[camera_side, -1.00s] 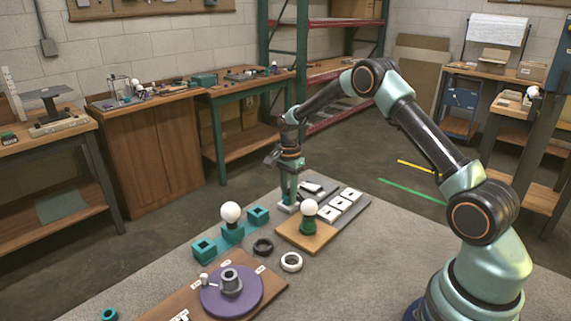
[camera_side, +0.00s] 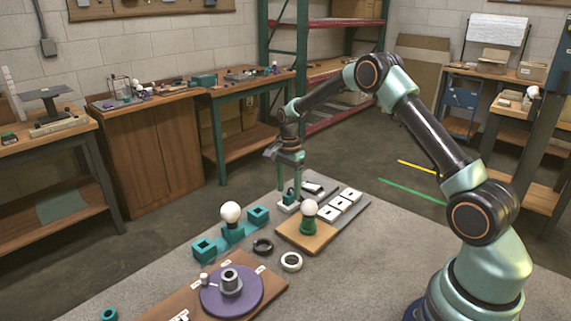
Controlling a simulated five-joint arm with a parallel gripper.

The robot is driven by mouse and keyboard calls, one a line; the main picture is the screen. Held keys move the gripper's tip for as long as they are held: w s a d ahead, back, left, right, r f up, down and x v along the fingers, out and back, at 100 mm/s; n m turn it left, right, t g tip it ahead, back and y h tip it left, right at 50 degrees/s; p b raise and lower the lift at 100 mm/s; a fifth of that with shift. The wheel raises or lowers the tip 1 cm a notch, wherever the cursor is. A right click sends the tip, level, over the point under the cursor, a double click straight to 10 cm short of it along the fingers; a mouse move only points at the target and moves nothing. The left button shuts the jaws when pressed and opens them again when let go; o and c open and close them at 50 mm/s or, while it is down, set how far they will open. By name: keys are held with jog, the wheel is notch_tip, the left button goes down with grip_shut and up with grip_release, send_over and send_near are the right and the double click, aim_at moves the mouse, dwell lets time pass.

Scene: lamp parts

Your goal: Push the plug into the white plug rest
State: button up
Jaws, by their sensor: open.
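The white plug rest (camera_side: 286,208) sits at the left end of the grey strip, behind the wooden lamp block. The small dark teal plug (camera_side: 289,197) stands in or on the white rest and looks upright. How deep it sits is too small to tell. My gripper (camera_side: 289,186) points down directly above the rest. Its two green fingers are open, one on each side of the plug's upper end. It looks clear of any grip on the plug.
A white bulb on a green base (camera_side: 309,214) stands close in front right of the gripper. White switch plates (camera_side: 340,202) lie to the right. A second bulb (camera_side: 231,212) with teal blocks stands left. Dark and white rings lie in front.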

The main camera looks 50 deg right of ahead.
jog(key=s+a+r+n+t, duration=0.1)
jog(key=s+a+r+n, duration=0.1)
jog(key=r, duration=0.7)
jog(key=s+a+r+n, duration=0.2)
jog(key=r, duration=0.6)
jog(key=s+a+r+n+t, duration=0.1)
jog(key=s+a+n+t, duration=0.1)
jog(key=s+a+n, duration=0.2)
jog(key=s+a+r+n+t, duration=0.2)
jog(key=s+a+n, duration=0.3)
jog(key=s+n, duration=0.5)
jog(key=s, duration=0.3)
jog(key=shift+s+a+r+t, duration=0.25)
jog(key=shift+t, duration=0.05)
